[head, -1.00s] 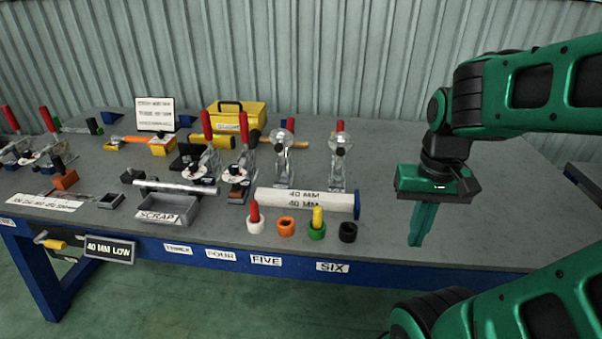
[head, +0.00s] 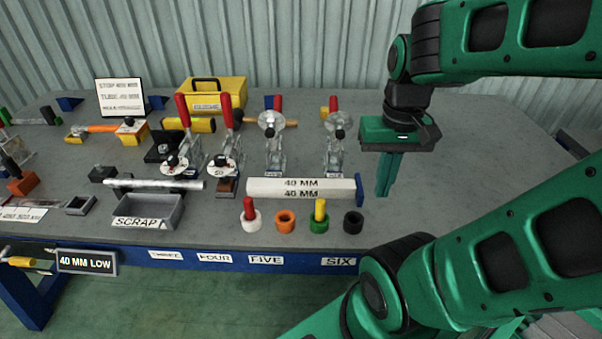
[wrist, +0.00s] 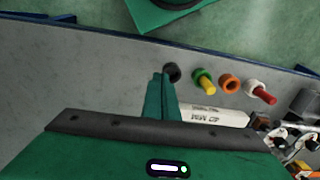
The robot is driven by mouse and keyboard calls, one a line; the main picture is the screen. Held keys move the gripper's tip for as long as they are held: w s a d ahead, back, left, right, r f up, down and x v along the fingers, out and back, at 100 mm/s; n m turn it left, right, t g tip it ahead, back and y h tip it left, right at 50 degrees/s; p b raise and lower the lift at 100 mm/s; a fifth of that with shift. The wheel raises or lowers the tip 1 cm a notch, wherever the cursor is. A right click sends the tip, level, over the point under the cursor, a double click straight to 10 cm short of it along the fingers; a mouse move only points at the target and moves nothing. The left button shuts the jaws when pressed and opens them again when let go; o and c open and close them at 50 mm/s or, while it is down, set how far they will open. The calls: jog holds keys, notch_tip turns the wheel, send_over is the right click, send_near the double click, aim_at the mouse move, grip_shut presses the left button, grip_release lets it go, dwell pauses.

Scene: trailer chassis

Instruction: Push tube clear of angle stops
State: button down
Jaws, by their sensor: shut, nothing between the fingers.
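A silver tube (head: 155,184) lies crosswise along the back of the grey SCRAP bin (head: 150,222), near a small black block (head: 103,173). I cannot tell which parts are the angle stops, or whether the tube touches any. A white bar marked 40 MM (head: 290,188) lies right of the tube with a blue plate (head: 360,190) at its right end. My gripper (head: 384,190) is shut and empty, pointing down just right of that plate. In the wrist view my gripper (wrist: 160,78) shows beside the white bar (wrist: 225,118); the tube is not clearly visible there.
Toggle clamps with red handles (head: 228,110) stand behind the tube and bar. A white ring (head: 250,222), orange ring (head: 285,222), green ring (head: 319,225) and black ring (head: 353,222) line the front edge. The bench (head: 470,185) is clear at right.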

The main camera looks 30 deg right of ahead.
jog(key=w, duration=1.1)
send_near(301, 188)
jog(key=w+d, duration=0.4)
jog(key=f, duration=0.9)
jog(key=shift+w+a+f, duration=0.1)
jog(key=shift+a+f, duration=0.15)
jog(key=shift+f, duration=0.1)
